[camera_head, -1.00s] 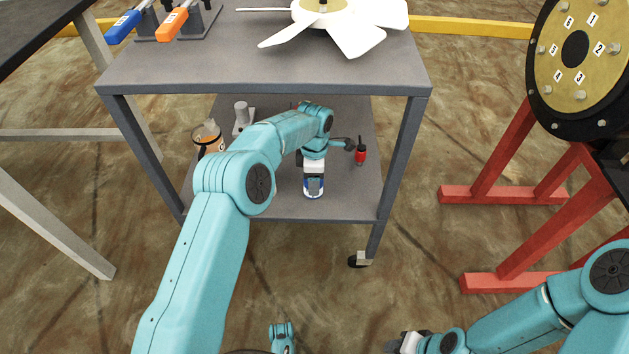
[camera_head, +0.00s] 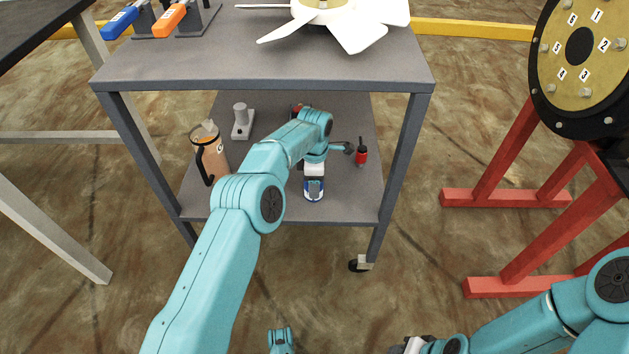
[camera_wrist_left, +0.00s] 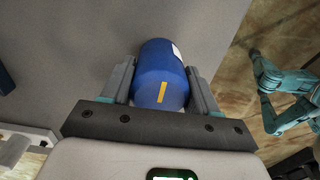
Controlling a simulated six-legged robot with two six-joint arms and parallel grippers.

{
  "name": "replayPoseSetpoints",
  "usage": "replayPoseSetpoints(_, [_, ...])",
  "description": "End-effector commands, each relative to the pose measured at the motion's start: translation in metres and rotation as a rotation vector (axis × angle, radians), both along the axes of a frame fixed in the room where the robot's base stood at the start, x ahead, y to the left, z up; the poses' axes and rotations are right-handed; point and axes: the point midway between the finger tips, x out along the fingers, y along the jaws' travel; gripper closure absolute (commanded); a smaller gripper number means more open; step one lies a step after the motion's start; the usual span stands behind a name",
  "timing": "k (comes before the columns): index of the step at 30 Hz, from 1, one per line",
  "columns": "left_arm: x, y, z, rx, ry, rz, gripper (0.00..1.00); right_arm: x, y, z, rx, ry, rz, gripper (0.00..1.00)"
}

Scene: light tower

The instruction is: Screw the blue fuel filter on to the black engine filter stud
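The blue fuel filter (camera_head: 314,187) is at the front of the lower cart shelf in the head view. It fills the gap between the fingers of my left gripper (camera_head: 314,180). In the left wrist view the filter (camera_wrist_left: 160,75) is a blue cylinder with a yellow mark, a finger of my left gripper (camera_wrist_left: 160,85) close against each side. Whether it still rests on the shelf is unclear. My right gripper (camera_head: 412,346) is at the bottom edge, cut off, its fingers unclear. I cannot make out the black engine filter stud.
The grey cart (camera_head: 265,76) has a white fan on its top. Its lower shelf (camera_head: 235,203) holds a tan jug (camera_head: 213,158), a grey fitting (camera_head: 242,122) and a small red item (camera_head: 361,153). Red stands (camera_head: 505,199) are at right. The floor between is clear.

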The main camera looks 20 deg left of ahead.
Motion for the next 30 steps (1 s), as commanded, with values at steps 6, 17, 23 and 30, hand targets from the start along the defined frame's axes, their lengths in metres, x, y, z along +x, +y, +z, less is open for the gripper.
replayPoseSetpoints(6, [0.0, 0.0, 0.0, 0.0, 0.0, 0.0, 0.16, 0.0, 0.0, 0.0, 0.0, 0.0, 0.001, 0.57])
replayPoseSetpoints(17, [0.0, 0.0, 0.014, 0.0, -0.001, 0.0, 0.16, 0.0, 0.0, 0.005, 0.0, -0.002, 0.002, 0.57])
replayPoseSetpoints(23, [0.002, -0.001, 0.054, 0.0, -0.002, 0.001, 0.16, -0.006, 0.004, 0.029, 0.004, 0.015, 0.015, 0.57])
replayPoseSetpoints(30, [0.002, -0.002, 0.076, 0.0, 0.0, 0.0, 0.16, -0.009, 0.007, 0.035, 0.006, 0.02, 0.027, 0.57])
